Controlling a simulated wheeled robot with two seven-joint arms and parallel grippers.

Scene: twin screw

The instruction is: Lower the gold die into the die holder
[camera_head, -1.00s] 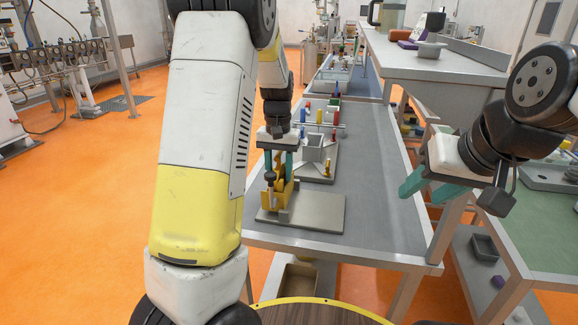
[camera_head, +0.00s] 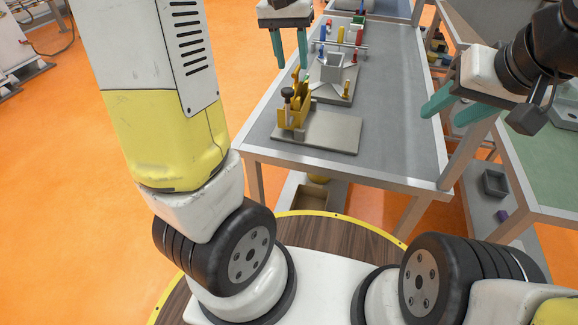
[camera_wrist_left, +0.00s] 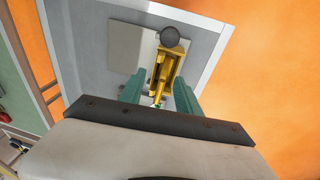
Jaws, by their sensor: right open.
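A gold piece (camera_head: 296,112) with a black knob (camera_head: 287,92) stands upright at the left of a flat grey plate (camera_head: 331,131). I cannot tell where the gold die ends and its holder begins. My left gripper (camera_head: 290,66) is above and behind the gold piece, its teal fingers apart with nothing between them. In the left wrist view, the gold piece (camera_wrist_left: 163,72) shows beyond the open fingers (camera_wrist_left: 159,92), the round knob (camera_wrist_left: 169,37) at its far end. My right gripper (camera_head: 448,112) is open and empty, right of the plate.
A grey square hopper (camera_head: 333,67) on a sloped base stands behind the plate. Small coloured pieces and a rack (camera_head: 340,44) are farther back. The grey table top (camera_head: 400,90) is clear to the right. An open box (camera_head: 307,197) sits below the table's front edge.

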